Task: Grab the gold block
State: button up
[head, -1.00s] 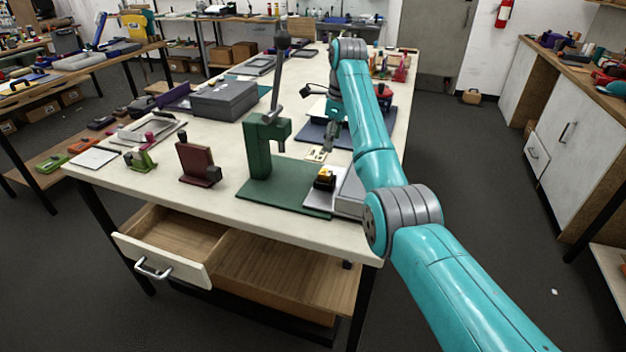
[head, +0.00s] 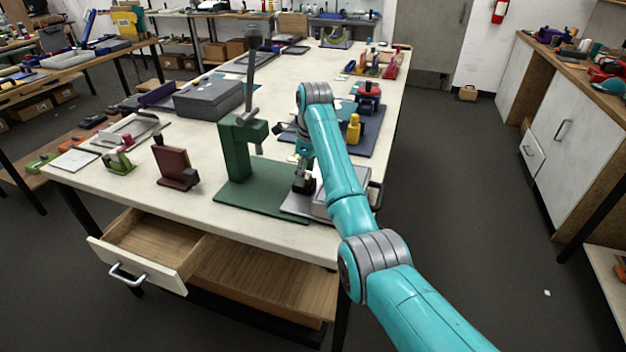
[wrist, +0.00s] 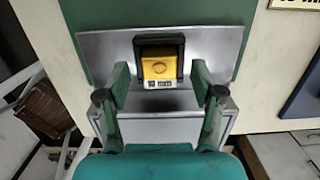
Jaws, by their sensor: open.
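The gold block (wrist: 161,66) sits in a black holder (wrist: 179,48) with a small lettered label on its front, in the wrist view. The holder stands on a bare metal plate (wrist: 105,48). My gripper (wrist: 161,80) is open, with one finger on each side of the holder and space between. I cannot tell how high the fingertips are. In the head view my gripper (head: 304,178) is low over the grey plate beside the green press (head: 236,155). The gold block is hidden by my gripper there.
The press's lever stands close left of my arm. A blue mat (head: 372,140) with a yellow item (head: 354,129) and a red item lies behind. A maroon part (head: 174,167) stands left. The table's front left top has bare patches; a drawer (head: 150,258) hangs open below.

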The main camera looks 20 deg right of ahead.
jog(key=shift+a+f, duration=0.15)
jog(key=shift+f, duration=0.15)
grip_shut()
jog(key=shift+r, duration=0.1)
